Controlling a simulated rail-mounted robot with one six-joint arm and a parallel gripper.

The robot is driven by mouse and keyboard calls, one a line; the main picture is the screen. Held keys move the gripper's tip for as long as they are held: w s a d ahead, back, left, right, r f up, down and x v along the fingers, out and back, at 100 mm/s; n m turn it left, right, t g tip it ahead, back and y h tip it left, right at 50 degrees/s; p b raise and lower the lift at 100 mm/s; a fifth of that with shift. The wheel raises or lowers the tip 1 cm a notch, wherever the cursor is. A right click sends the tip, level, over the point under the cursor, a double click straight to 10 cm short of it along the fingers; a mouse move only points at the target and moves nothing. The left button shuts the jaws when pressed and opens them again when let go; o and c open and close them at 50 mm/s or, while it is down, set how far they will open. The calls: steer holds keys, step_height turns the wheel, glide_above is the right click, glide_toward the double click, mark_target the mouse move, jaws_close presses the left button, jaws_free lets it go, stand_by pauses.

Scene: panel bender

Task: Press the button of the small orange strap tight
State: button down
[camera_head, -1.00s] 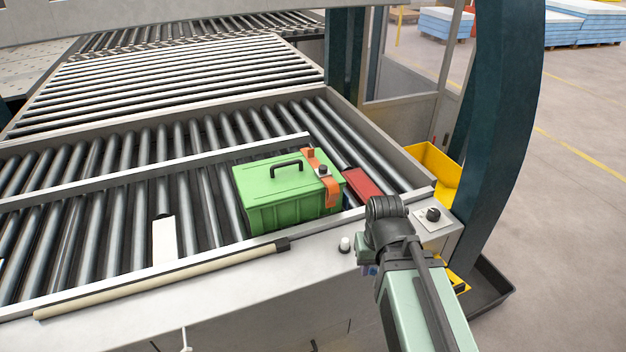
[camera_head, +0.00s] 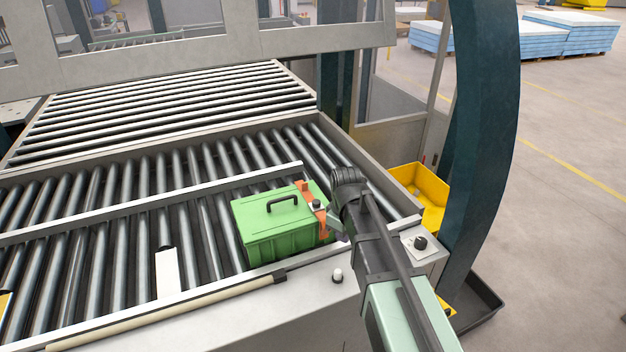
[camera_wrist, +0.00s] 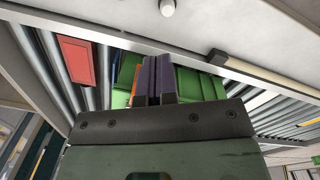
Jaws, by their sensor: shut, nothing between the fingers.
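The green case (camera_head: 270,232) with a black handle lies on the rollers in the head view. The small orange strap (camera_head: 307,190) runs over its right end, and a dark button (camera_head: 317,204) sits on the strap. My gripper (camera_head: 338,222) is beside that end of the case, partly hidden by my wrist. In the wrist view my gripper (camera_wrist: 154,82) shows its fingers shut together and empty, with the green case (camera_wrist: 190,84) behind them and a sliver of the orange strap (camera_wrist: 135,84). The button is hidden there, and I cannot tell whether the fingers touch the strap.
A red flat block (camera_wrist: 77,62) lies on the rollers near the case. A beige rod (camera_head: 170,312) lies along the front ledge, by a white knob (camera_head: 338,276). A black knob (camera_head: 420,243) on a plate and a yellow bin (camera_head: 424,190) are to the right.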

mark_target(313, 204)
steer(key=w+a+r+n+p, duration=0.4)
steer(key=w+r+n, duration=0.2)
steer(key=w, duration=0.2)
steer(key=w+a+r+n+p, duration=0.3)
steer(key=w+r+n, duration=0.3)
steer(key=w, duration=0.2)
steer(key=shift+a+r+p, duration=0.3)
steer(key=shift+a+p, duration=0.05)
steer(key=shift+p, duration=0.5)
steer(key=shift+w+f, duration=0.1)
steer(key=f+b, duration=1.4)
steer(key=shift+w+d, duration=0.2)
steer(key=shift+d, duration=0.2)
steer(key=shift+r, duration=0.15)
